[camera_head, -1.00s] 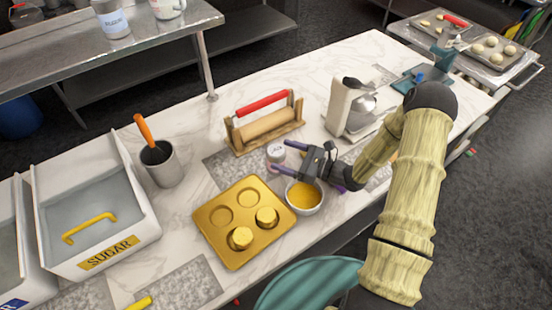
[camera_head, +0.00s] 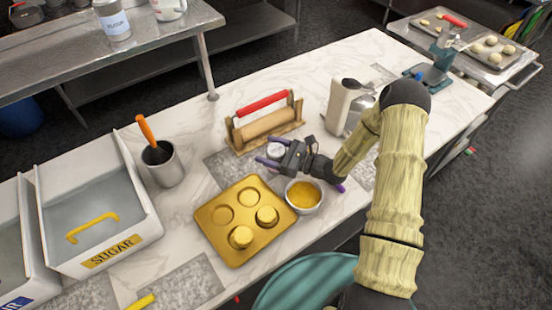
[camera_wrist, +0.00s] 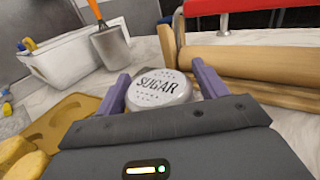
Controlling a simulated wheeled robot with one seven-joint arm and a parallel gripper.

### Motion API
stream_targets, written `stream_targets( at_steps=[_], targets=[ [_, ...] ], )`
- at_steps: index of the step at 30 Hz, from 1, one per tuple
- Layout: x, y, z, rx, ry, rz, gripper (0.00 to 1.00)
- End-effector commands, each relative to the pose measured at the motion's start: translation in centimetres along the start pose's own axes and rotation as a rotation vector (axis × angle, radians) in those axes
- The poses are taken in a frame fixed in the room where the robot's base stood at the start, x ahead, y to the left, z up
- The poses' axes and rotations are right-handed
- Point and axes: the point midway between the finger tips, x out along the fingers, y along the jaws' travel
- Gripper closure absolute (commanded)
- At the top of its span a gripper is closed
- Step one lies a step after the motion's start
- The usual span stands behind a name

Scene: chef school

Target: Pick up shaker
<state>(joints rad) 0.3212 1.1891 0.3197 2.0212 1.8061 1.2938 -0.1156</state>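The shaker (camera_wrist: 158,88) has a pale round lid marked SUGAR and stands upright on the counter. In the head view the shaker (camera_head: 275,150) is small, in front of the rolling pin stand and partly hidden by my gripper. My gripper (camera_head: 262,156) reaches it from the right. In the wrist view my gripper (camera_wrist: 160,84) is open, with one purple finger on each side of the shaker. The right finger is close to its side; I cannot tell whether either finger touches it.
A rolling pin stand (camera_head: 262,128) is just behind the shaker. A golden muffin tin (camera_head: 206,214) and a bowl of yellow liquid (camera_head: 303,196) are in front. A metal canister (camera_head: 165,168) and a sugar bin (camera_head: 150,222) stand left.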

Motion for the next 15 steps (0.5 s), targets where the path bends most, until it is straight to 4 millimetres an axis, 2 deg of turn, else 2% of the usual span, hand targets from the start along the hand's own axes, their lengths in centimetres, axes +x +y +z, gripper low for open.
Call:
stream_targets(
  at_steps=[1,6,15],
  targets=[
    [0.00,0.00,0.01,0.000,0.000,0.000,0.39],
    [-0.01,0.00,0.01,0.000,0.000,0.000,0.72],
    [0.00,-0.02,0.24,-0.001,-0.001,0.000,0.73]
  ],
)
